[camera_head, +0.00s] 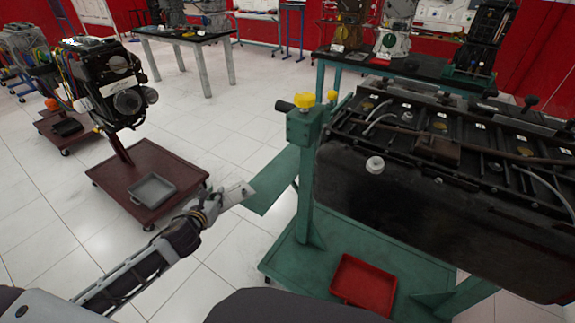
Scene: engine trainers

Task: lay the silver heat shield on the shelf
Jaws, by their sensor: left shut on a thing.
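The silver heat shield (237,193) is a small pale plate in the middle of the view. My left gripper (216,200) is shut on its left end. The far end of the shield meets the left edge of the green shelf (274,183) in the picture; I cannot tell if they touch. The shelf is a flat, bare plate on the left side of the green engine stand (304,170). The gripper is to the left of the shelf. My right gripper is not in view.
A large dark engine (400,190) is mounted on the green stand, right of the shelf. A red tray (363,281) lies on the stand's base. At left, another engine (104,80) stands on a maroon base (118,175) with a grey tray (153,190). Tiled floor lies open between the stands.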

